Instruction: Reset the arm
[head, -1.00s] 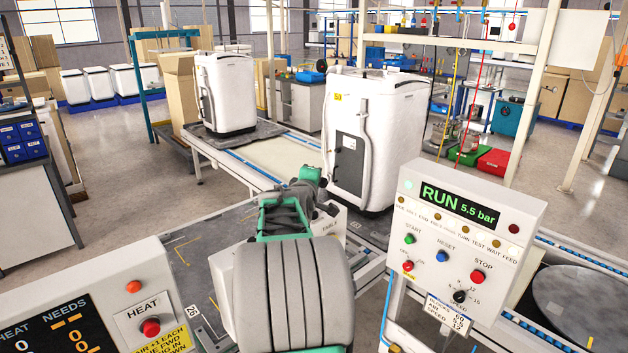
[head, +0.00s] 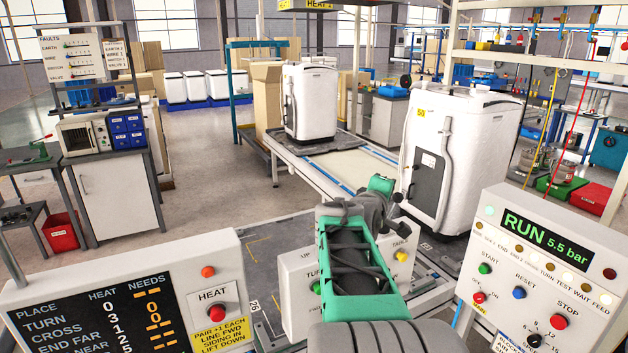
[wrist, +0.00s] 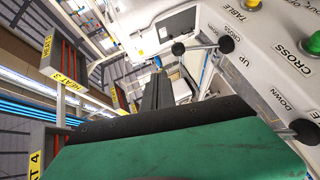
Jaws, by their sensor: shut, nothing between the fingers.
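My green and grey arm (head: 358,255) reaches forward from the bottom middle of the head view, over a white control box (head: 300,285) with push buttons. The gripper's fingers cannot be made out in the head view. In the wrist view my gripper (wrist: 158,90) shows as dark fingers close together, beyond a green body, with nothing seen between them. Whether the gripper touches the box cannot be told.
A HEAT panel (head: 130,300) stands at front left and a RUN panel (head: 545,265) at front right. A large white appliance (head: 460,150) stands just beyond the arm; another (head: 310,100) is farther back. Open floor (head: 215,180) lies left of the line.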

